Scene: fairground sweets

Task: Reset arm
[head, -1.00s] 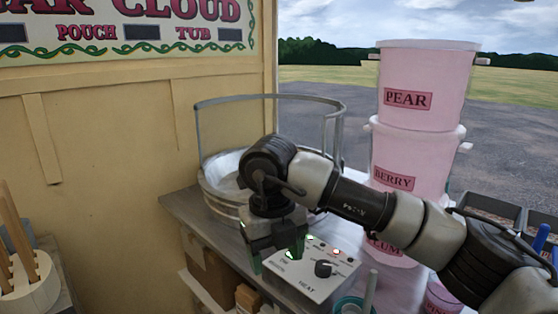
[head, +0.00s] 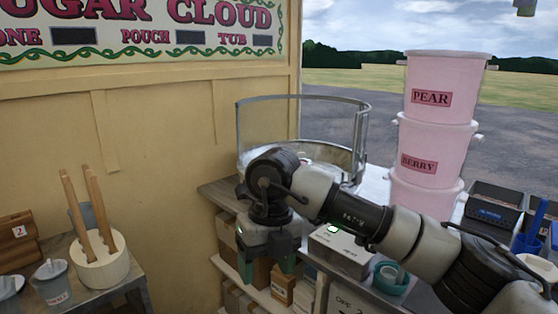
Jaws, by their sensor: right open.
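My right gripper (head: 266,262) hangs downward in the middle of the head view, with its two fingers apart and nothing visible between them. It is in front of the counter's edge, above the shelf of boxes. My right arm comes in from the lower right and hides part of the metal bowl and the control box (head: 343,250). My left gripper is not in view.
The counter carries a bowl with a clear guard (head: 303,108) and stacked pink tubs labelled PEAR (head: 432,98) and BERRY (head: 424,165). Boxes (head: 282,285) sit on the shelf below. A white holder with wooden sticks (head: 100,265) stands at the left.

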